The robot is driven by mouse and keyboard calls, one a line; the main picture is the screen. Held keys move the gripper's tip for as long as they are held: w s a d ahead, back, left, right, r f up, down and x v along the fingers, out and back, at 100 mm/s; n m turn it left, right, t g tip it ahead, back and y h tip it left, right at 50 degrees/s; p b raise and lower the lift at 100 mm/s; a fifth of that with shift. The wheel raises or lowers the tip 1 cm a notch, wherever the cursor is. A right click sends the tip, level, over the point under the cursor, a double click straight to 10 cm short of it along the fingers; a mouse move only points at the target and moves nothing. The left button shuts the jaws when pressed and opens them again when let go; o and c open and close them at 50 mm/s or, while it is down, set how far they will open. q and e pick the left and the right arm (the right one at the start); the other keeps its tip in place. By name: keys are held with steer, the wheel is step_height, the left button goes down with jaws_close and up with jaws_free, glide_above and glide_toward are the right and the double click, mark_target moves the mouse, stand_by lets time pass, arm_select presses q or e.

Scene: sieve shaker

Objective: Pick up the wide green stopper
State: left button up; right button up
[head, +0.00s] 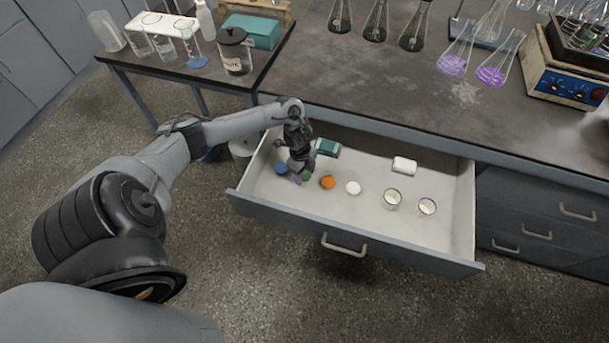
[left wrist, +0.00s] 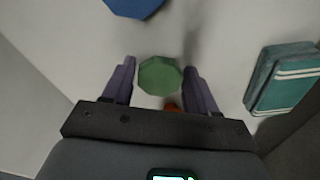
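The green stopper (left wrist: 160,76) lies on the drawer floor in the left wrist view, an octagonal green disc. In the head view the green stopper (head: 307,175) shows only in part, beside my left gripper (head: 299,174). In the left wrist view my left gripper (left wrist: 158,82) is open, one finger on each side of the stopper, with small gaps visible. Whether the fingers are level with it is hard to tell. My right gripper is not in view.
The open drawer (head: 408,247) also holds a blue stopper (head: 281,169), an orange stopper (head: 328,182), a white stopper (head: 353,188), a teal box (head: 328,147), a white block (head: 404,165) and two small glass vessels (head: 392,199). The drawer's left wall is close to my gripper.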

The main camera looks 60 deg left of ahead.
arm_select(q)
steer(key=c, duration=0.6)
steer(key=shift+c, duration=0.2)
